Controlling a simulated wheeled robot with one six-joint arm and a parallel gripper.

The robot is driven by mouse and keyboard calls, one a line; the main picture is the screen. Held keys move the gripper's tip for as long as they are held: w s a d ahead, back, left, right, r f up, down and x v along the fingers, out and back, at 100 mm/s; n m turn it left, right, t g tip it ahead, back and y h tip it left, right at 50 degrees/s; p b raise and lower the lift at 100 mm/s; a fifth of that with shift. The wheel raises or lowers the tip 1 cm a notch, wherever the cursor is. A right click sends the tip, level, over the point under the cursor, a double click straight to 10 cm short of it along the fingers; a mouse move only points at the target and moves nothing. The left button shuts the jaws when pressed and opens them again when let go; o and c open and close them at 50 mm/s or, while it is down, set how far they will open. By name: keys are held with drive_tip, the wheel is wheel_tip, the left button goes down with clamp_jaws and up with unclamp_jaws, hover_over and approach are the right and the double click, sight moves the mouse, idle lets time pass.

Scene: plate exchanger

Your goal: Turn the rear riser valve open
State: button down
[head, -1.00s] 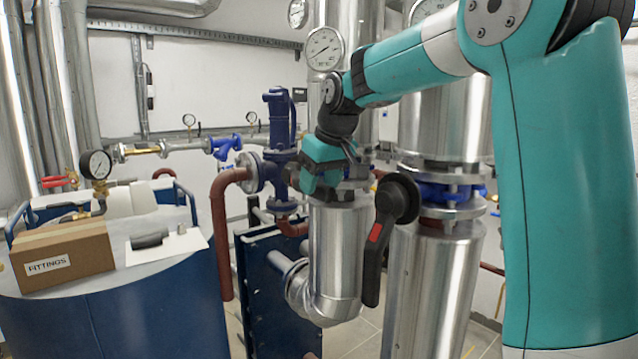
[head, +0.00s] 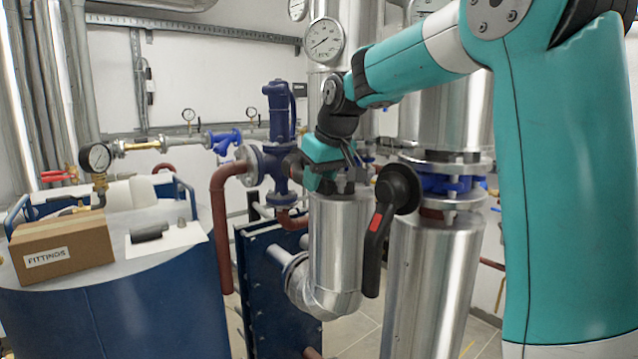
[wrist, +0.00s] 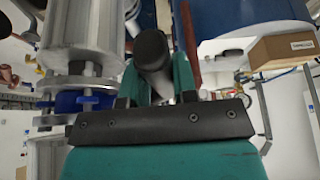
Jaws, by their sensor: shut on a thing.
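My gripper (head: 345,178) is in front of the left silver riser (head: 335,240), at the height of its valve. In the wrist view the jaws (wrist: 160,88) are closed around a dark rounded handle (wrist: 150,50). I take it to be the lever of the rear riser valve. Its hub and the valve body are mostly hidden behind my gripper in the head view. The right riser has a blue valve (head: 445,184) with a black lever (head: 378,240). That lever hangs down, carries a red mark, and is apart from my gripper.
A blue plate exchanger (head: 265,285) stands behind the left riser. A blue tank (head: 120,310) at the left carries a cardboard fittings box (head: 63,250). A red-brown pipe (head: 220,235) and a blue pump-like fitting (head: 280,130) are close left of my gripper.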

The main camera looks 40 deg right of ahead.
sight(319, 194)
wheel_tip(319, 194, down, 3)
drive_tip(key=t+b, duration=0.1)
drive_tip(key=b, duration=0.3)
drive_tip(key=shift+f+t+b, duration=0.15)
drive_tip(key=shift+t+b, duration=0.15)
drive_tip(key=shift+b, duration=0.1)
drive_tip(key=shift+f+t+b, duration=0.3)
drive_tip(key=shift+t+b, duration=0.1)
drive_tip(key=shift+b, duration=0.55)
drive_tip(key=c, duration=0.9)
unclamp_jaws()
drive_tip(key=shift+w, duration=0.1)
drive_tip(key=shift+r, duration=0.15)
drive_tip(key=p+v, duration=0.1)
drive_tip(key=v, duration=1.6)
drive_tip(key=shift+r, duration=0.1)
